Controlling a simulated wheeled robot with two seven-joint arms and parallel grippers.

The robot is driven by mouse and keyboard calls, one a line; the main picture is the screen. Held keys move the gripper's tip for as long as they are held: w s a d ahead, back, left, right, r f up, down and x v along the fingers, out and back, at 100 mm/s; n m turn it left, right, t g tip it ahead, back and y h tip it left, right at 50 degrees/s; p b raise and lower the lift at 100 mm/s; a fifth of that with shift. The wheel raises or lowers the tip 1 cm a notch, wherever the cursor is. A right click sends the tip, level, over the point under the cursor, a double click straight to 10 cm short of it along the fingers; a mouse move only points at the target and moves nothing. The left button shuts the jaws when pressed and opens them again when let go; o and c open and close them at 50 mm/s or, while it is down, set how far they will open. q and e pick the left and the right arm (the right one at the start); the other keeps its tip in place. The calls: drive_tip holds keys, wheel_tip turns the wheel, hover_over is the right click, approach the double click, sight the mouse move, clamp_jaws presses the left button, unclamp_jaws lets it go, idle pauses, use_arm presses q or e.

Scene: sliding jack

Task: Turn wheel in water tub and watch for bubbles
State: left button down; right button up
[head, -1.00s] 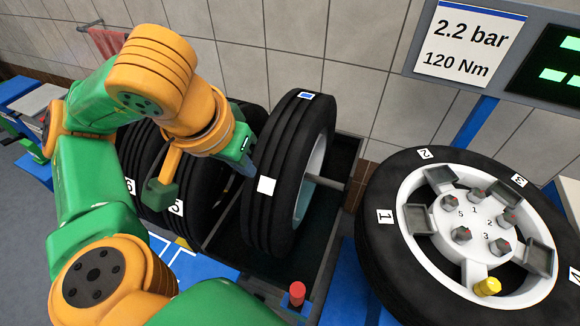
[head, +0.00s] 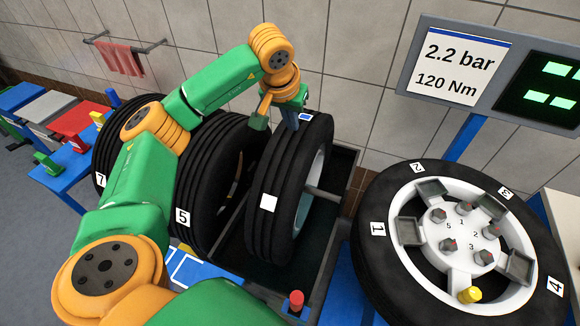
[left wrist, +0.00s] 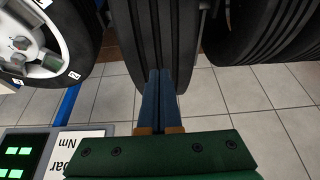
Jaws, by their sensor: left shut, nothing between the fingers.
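A black wheel (head: 285,195) stands upright in the dark water tub (head: 338,190), with a white square on its tread and a blue-and-white mark near its top. My left gripper (head: 291,124) is shut and empty at the top of this wheel's tread. In the left wrist view the shut blue fingers (left wrist: 158,90) point at the tread (left wrist: 160,45); I cannot tell if they touch it. The water is dark and I make out no bubbles. My right gripper is not in view.
A wheel (head: 460,245) with several nuts and a yellow cap lies at the right. A screen (head: 545,85) and a 2.2 bar sign (head: 452,66) stand behind it. Tyre 5 (head: 205,180) stands left of the tub. A red knob (head: 296,300) is at the tub's front.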

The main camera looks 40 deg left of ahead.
use_arm(q)
drive_tip(key=shift+w+a+r, duration=0.15)
drive_tip(key=shift+w+r, duration=0.15)
drive_tip(key=shift+w, duration=0.45)
drive_tip(key=shift+w+f, duration=0.2)
drive_tip(key=shift+f, duration=0.15)
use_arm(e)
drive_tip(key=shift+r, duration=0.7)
